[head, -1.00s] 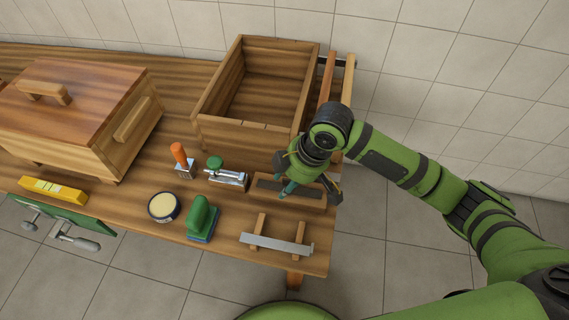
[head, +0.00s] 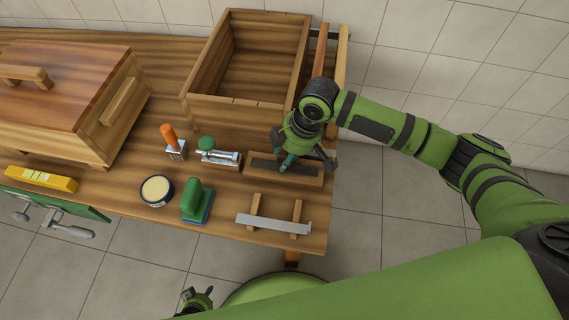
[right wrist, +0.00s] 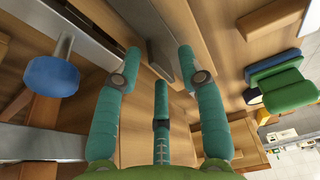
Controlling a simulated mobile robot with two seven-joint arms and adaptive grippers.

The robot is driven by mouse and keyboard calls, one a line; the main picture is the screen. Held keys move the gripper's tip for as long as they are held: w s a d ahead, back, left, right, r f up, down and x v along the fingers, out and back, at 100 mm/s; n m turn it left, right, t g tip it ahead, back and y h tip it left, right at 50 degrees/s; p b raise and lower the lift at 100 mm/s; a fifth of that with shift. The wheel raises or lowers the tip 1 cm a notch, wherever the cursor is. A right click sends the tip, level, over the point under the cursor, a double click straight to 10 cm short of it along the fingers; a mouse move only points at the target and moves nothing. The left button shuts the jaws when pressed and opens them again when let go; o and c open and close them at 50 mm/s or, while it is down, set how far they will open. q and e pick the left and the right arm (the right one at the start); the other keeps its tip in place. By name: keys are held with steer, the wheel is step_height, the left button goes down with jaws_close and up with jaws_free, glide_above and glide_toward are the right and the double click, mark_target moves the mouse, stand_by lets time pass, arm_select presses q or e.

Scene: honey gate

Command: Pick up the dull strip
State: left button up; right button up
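A dark, matte grey strip (head: 272,165) lies in a shallow wooden tray (head: 303,182) near the table's right end. A paler metal strip (head: 272,223) rests across two wooden supports in front of it. I cannot tell for certain which one is called dull. My right gripper (head: 287,162) points down at the tray and covers part of the dark strip. In the right wrist view its teal fingers (right wrist: 155,70) are spread and hold nothing visible; contact with the strip is unclear. My left gripper (head: 195,298) shows only partly at the bottom edge.
A large open wooden box (head: 250,75) stands behind the tray, close to my right gripper. A clamp-like tool with a green knob (head: 207,144), an orange-handled tool (head: 169,134), a round tin (head: 156,190) and a green-handled block (head: 195,202) stand to the left.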

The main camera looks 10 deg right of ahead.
steer(key=shift+c, duration=0.4)
jaws_close()
steer(key=shift+r, duration=0.1)
